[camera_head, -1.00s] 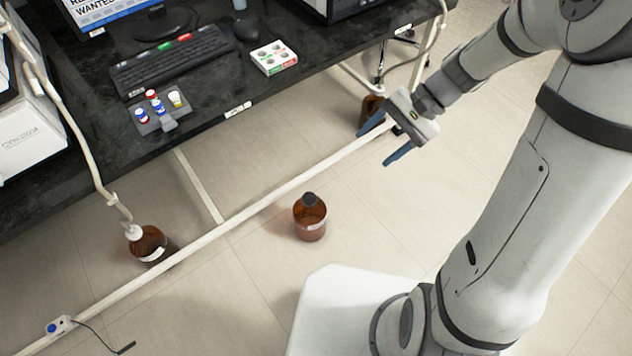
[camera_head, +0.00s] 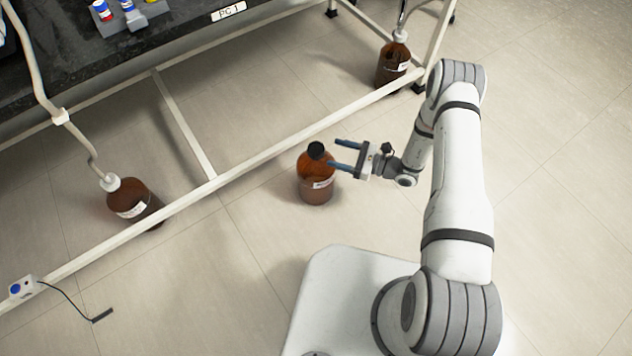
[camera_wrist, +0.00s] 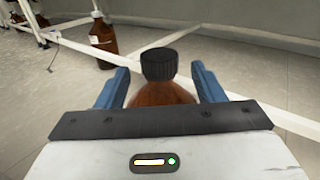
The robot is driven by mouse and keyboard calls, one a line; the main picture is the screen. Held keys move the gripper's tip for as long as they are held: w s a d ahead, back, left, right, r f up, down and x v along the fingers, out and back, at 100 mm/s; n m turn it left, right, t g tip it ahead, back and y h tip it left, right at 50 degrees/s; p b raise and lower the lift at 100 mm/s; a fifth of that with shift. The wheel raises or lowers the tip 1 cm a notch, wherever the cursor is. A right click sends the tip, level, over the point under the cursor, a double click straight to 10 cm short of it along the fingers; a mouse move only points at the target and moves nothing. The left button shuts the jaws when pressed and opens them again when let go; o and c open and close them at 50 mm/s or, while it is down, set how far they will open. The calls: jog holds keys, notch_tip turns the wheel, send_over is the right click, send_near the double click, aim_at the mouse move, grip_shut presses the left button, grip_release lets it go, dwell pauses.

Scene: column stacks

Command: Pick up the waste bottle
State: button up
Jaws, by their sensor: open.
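A brown bottle with a black cap (camera_head: 316,182) stands upright on the floor, in front of the bench's white floor rail. My gripper (camera_head: 338,153) is beside it on the right, low, with its blue fingers open and pointing left toward the bottle. In the wrist view the bottle's black cap (camera_wrist: 159,64) and brown shoulder show between the two open fingers (camera_wrist: 158,88). Its lower body is hidden there by my gripper. I cannot tell whether a finger touches it. Two more brown bottles, with tubes at their tops, stand under the bench at left (camera_head: 136,203) and right (camera_head: 392,66).
The white floor rail (camera_head: 240,172) runs diagonally behind the capped bottle. The black bench top (camera_head: 60,70) overhangs at upper left. A small box with a blue button (camera_head: 22,288) and a black cable lie at lower left. The floor at right is clear.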

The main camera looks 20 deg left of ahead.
aim_at(316, 153)
jog(key=shift+m+t, duration=0.4)
jog(key=shift+m, duration=0.1)
jog(key=a+f+b, duration=0.1)
jog(key=a, duration=0.1)
jog(key=a+f+b, duration=0.1)
jog(key=a, duration=0.1)
jog(key=a+f+b, duration=0.1)
jog(key=a, duration=0.2)
jog(key=shift+w+a+f+b, duration=0.1)
jog(key=shift+f+b, duration=0.25)
jog(key=shift+f, duration=0.05)
jog(key=shift+a, duration=0.25)
jog(key=shift+r, duration=0.1)
jog(key=shift+c, duration=0.3)
grip_shut()
jog(key=shift+w, duration=0.1)
